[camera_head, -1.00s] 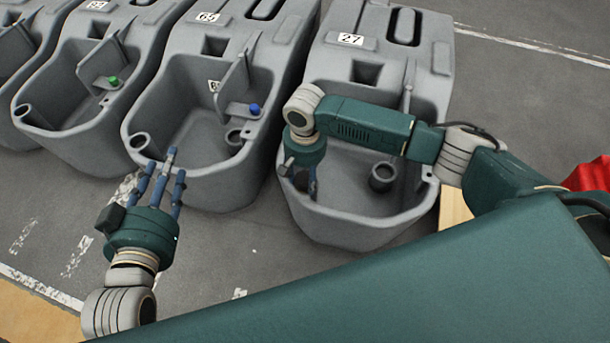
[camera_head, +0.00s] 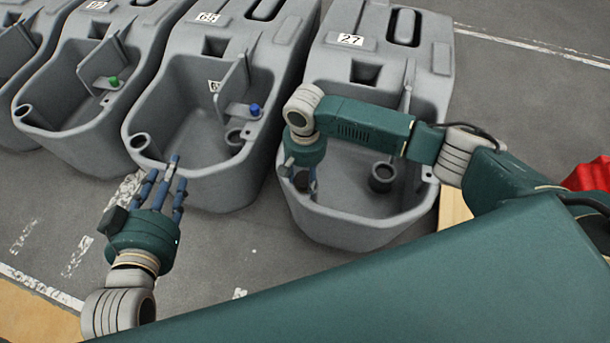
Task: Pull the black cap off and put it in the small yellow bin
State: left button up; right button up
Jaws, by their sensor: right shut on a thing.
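The grey scrubber tank labelled 27 (camera_head: 345,228) stands at centre right. My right gripper (camera_head: 312,184) points down inside its front left corner and is shut. A small dark patch, likely the black cap, shows at its fingers, but the hand and tank wall hide most of it. My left gripper (camera_head: 166,182) is open and empty, its blue fingers apart, in front of the tank labelled 65 (camera_head: 205,190). No small yellow bin is in view.
More grey tanks stand in a row to the left, one with a green knob (camera_head: 113,81). A blue knob (camera_head: 255,110) sits on tank 65. A red object (camera_head: 590,175) and a wooden surface (camera_head: 454,207) are at right. Grey floor is clear in front.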

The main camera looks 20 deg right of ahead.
pick_arm(q)
jog(key=shift+s+a+f+g, duration=0.25)
jog(key=shift+s+f, duration=0.1)
jog(key=shift+f, duration=0.3)
jog(key=shift+s+a+f+g, duration=0.1)
jog(key=shift+s+f+g, duration=0.2)
jog(key=shift+f, duration=0.35)
pick_arm(e)
jog(key=shift+r, duration=0.2)
pick_arm(q)
jog(key=shift+s+a+f+g+y+p, duration=0.15)
jog(key=shift+s+f+g+y+p, duration=0.15)
jog(key=shift+s+f+g+p, duration=0.15)
dwell(0.7)
jog(key=shift+f, duration=0.25)
pick_arm(e)
jog(key=shift+r, duration=0.1)
pick_arm(q)
jog(key=shift+s+a+f+g, duration=0.3)
jog(key=shift+s+f, duration=0.15)
jog(key=shift+f, duration=0.1)
jog(key=shift+s+a+f+g, duration=0.25)
jog(key=shift+s+f+g, duration=0.15)
jog(key=shift+s+f, duration=0.25)
pick_arm(e)
jog(key=shift+r, duration=0.15)
dwell(0.9)
